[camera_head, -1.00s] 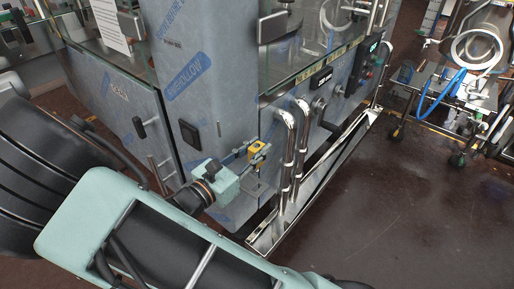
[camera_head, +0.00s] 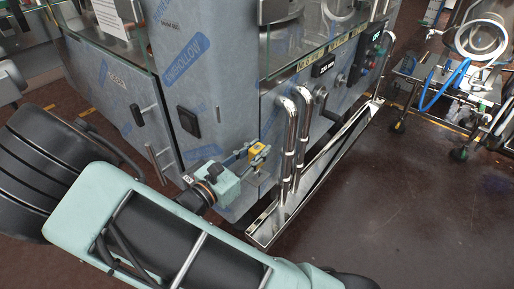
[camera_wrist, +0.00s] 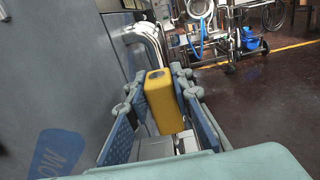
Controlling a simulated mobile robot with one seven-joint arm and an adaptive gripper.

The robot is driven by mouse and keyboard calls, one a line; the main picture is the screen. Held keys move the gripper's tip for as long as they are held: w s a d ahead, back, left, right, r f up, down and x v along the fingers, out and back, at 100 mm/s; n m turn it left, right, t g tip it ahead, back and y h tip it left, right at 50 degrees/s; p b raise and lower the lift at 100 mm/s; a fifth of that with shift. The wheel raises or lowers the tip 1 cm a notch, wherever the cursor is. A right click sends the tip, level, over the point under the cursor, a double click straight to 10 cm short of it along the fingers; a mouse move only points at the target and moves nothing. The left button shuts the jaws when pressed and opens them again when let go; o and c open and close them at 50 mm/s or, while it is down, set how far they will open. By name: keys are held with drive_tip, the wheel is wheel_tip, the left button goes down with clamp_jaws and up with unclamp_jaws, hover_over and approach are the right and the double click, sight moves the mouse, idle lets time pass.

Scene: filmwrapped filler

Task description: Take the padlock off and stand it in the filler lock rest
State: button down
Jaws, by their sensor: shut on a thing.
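The yellow padlock (camera_head: 258,153) is held at the front of the film-wrapped filler (camera_head: 225,120), left of the shiny bent pipes. In the wrist view the padlock (camera_wrist: 162,104) shows as a yellow block, roughly upright and a little tilted, between the two blue finger pads. My gripper (camera_head: 247,157) is shut on it; in the wrist view the gripper (camera_wrist: 160,90) has a pad on each side. The padlock's shackle is not clear to see. I cannot make out the lock rest.
Shiny bent pipes (camera_head: 290,135) stand close right of the padlock. A long metal tray (camera_head: 320,175) runs along the filler's foot. A black door handle (camera_head: 188,121) is left of them. A wheeled cart (camera_head: 465,85) stands at the right. The floor at right front is clear.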

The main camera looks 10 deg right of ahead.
drive_tip(key=shift+f+b, duration=1.1)
drive_tip(key=shift+f, duration=1.05)
drive_tip(key=shift+f, duration=0.3)
drive_tip(key=c, duration=1.6)
unclamp_jaws()
